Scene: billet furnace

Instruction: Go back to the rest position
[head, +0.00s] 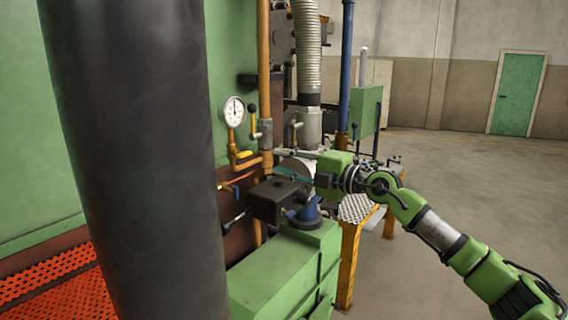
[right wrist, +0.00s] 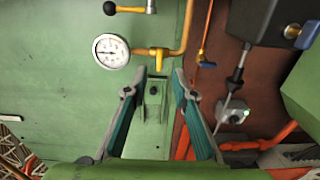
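My right arm comes in from the right in the head view. Its gripper (head: 279,161) points left toward the green machine (head: 228,60), near the gauge and pipes. In the right wrist view the gripper (right wrist: 158,72) has its two teal-lined fingers spread apart with nothing between them. A small green bracket (right wrist: 153,101) on the panel shows behind the gap; I cannot tell how far off it is. My left gripper is not in view.
A round gauge (head: 233,111) and an orange pipe (head: 264,75) are close to the gripper. A dark box (head: 276,199) sits below it. A perforated-top table (head: 356,207) stands beyond. Open floor (head: 480,190) lies to the right, with a green door (head: 517,93) behind.

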